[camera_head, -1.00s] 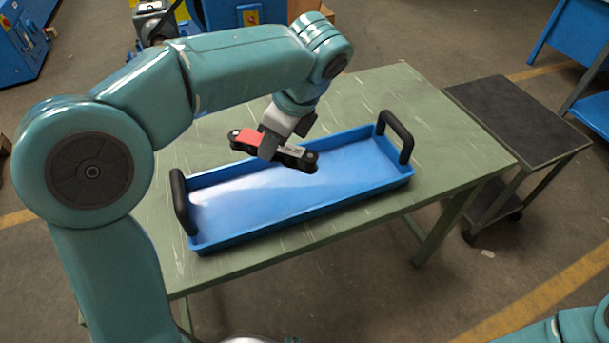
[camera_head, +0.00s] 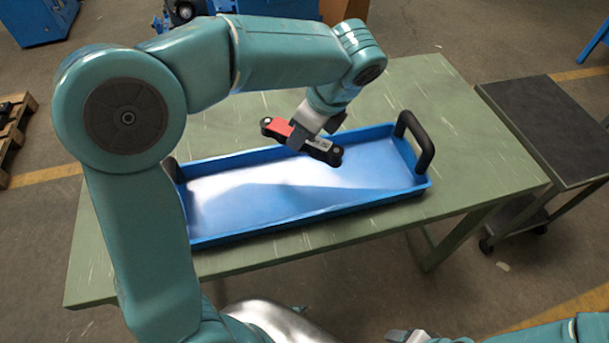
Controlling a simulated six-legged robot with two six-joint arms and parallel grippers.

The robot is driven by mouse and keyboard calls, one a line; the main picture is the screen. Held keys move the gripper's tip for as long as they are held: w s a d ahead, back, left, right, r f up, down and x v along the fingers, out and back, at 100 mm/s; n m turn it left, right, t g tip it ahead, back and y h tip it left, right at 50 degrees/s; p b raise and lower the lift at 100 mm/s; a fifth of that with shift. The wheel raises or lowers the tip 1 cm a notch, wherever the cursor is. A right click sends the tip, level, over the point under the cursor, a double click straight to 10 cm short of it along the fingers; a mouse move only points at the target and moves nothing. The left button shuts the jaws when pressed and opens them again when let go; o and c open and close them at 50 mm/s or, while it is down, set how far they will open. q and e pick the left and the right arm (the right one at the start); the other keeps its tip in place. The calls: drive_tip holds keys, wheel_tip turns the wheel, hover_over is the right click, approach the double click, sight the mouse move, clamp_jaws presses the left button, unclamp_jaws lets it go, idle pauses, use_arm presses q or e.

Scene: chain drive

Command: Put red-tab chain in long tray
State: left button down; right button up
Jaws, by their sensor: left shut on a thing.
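The red-tab chain (camera_head: 322,150) is a short dark piece with round black ends, a red tab on its left part and a pale label on its right. My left gripper (camera_head: 300,139) is shut on its middle and holds it in the air over the back part of the long tray. The long tray (camera_head: 345,206) is blue and shallow, with black handles at both ends, and looks empty. My arm hides part of its left end. A grey tip at the bottom edge seems to be my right gripper (camera_head: 405,336); its jaws cannot be made out.
The tray sits on a green table (camera_head: 438,100) with free room behind it and to its right. A dark-topped cart (camera_head: 550,125) stands right of the table. A wooden pallet (camera_head: 14,130) lies on the floor at the far left.

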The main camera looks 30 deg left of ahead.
sight(329, 146)
use_arm(q)
wheel_tip(329, 146, down, 10)
drive_tip(key=shift+f+b, duration=0.1)
drive_tip(key=shift+b, duration=0.45)
drive_tip(key=shift+w+f, duration=0.15)
drive_tip(key=shift+f, duration=2)
drive_tip(key=shift+b, duration=0.35)
drive_tip(key=c, duration=0.7)
unclamp_jaws()
drive_tip(key=shift+f, duration=0.15)
drive_tip(key=shift+c, duration=0.2)
drive_tip(key=shift+r, duration=0.35)
drive_tip(key=p+v, duration=0.1)
drive_tip(key=v, duration=1)
drive_tip(key=shift+d+r+p, duration=0.2)
drive_tip(key=shift+r+p, duration=0.15)
